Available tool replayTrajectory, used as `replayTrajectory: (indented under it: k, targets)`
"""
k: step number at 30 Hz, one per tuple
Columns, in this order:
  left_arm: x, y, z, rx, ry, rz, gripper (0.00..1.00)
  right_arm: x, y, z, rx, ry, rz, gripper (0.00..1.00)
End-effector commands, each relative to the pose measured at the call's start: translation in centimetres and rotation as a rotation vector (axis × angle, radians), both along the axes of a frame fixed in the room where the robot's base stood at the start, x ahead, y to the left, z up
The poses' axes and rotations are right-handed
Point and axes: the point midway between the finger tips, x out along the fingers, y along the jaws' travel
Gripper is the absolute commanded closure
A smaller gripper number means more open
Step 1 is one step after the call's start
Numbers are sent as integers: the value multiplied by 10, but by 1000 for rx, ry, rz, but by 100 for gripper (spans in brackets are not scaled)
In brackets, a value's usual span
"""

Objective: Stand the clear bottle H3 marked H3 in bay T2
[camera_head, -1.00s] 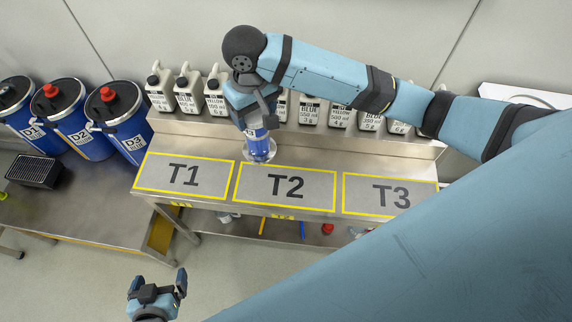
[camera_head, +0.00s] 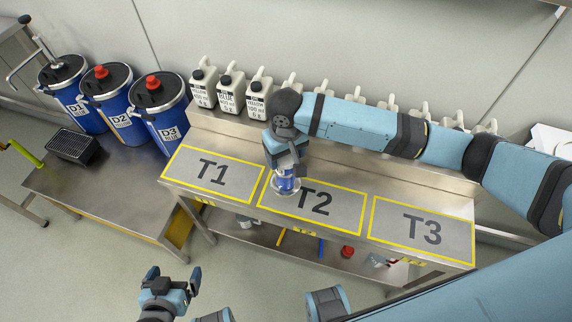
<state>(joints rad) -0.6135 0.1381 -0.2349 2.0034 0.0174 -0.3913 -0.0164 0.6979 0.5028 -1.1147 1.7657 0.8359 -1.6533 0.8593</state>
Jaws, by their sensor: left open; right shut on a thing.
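My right gripper (camera_head: 286,160) is shut on the clear bottle H3 (camera_head: 286,184), which has a blue label or content and hangs upright below the jaws. Its marking is not readable. The bottle's base overlaps the left part of bay T2 (camera_head: 330,206), a grey rectangle with a yellow border. I cannot tell whether the base touches the surface. My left gripper (camera_head: 172,276) is open and empty at the lower left, in front of the bench and far from the bottle.
Bay T1 (camera_head: 213,172) lies left of T2 and bay T3 (camera_head: 422,231) right; both are empty. White jugs (camera_head: 258,97) line the raised rear shelf behind the bays. Blue drums (camera_head: 160,112) stand at the left. A black grate (camera_head: 73,147) lies on the lower bench.

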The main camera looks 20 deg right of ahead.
Motion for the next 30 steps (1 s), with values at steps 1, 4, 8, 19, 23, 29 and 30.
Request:
replayTrajectory:
  k: [1, 4, 8, 19, 23, 29, 30]
  targets:
    - [0, 0, 0, -1, 0, 1, 1, 0, 0, -3, 0, 0, 0, 94]
    - [0, 0, 0, -1, 1, 2, 1, 0, 0, -8, 0, 0, 0, 94]
    - [0, 0, -2, -1, 2, 2, 1, 0, 0, -24, -1, 0, 0, 94]
    - [0, 0, -3, -2, 6, 3, 1, 0, 1, -47, 1, -2, 1, 94]
    - [1, 0, -1, -2, 5, 3, 1, 0, 0, -48, 1, -1, 1, 94]
    - [1, 0, -1, -2, 2, 3, 1, 0, 0, -50, 0, 0, 1, 6]
    - [1, 0, -1, -2, 2, 3, 1, 0, 0, -50, 0, 0, 1, 6]
